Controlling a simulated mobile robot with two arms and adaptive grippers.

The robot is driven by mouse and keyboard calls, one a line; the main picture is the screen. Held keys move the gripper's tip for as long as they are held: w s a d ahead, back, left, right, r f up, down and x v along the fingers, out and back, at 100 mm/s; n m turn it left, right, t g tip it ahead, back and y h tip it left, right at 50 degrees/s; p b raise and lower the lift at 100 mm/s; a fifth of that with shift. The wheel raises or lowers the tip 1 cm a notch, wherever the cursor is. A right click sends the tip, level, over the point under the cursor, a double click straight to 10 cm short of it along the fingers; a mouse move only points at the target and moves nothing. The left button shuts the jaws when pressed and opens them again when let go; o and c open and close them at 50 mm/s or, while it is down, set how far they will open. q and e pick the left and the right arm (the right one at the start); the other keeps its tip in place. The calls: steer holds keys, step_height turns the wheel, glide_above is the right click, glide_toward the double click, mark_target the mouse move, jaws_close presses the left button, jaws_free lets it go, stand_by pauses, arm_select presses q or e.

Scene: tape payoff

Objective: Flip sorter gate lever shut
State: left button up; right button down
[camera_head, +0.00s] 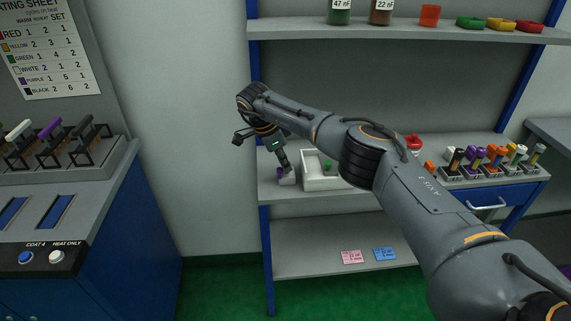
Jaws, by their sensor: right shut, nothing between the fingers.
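My right gripper (282,157) reaches over the left end of the middle shelf, its fingers shut and pointing down. I cannot tell for sure which part is the sorter gate lever. My left gripper is not in view.
A shelf above (400,30) holds jars and coloured dishes. A rack of coloured tools (480,170) stands at the right, near a red knob (413,142). At the left is a blue cabinet (140,240) with handled tools (50,128). The lower shelf (310,245) carries two cards.

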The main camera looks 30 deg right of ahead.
stand_by(0.5)
steer(key=p+v, duration=0.8)
steer(key=v, duration=0.2)
steer(key=shift+w, duration=0.25)
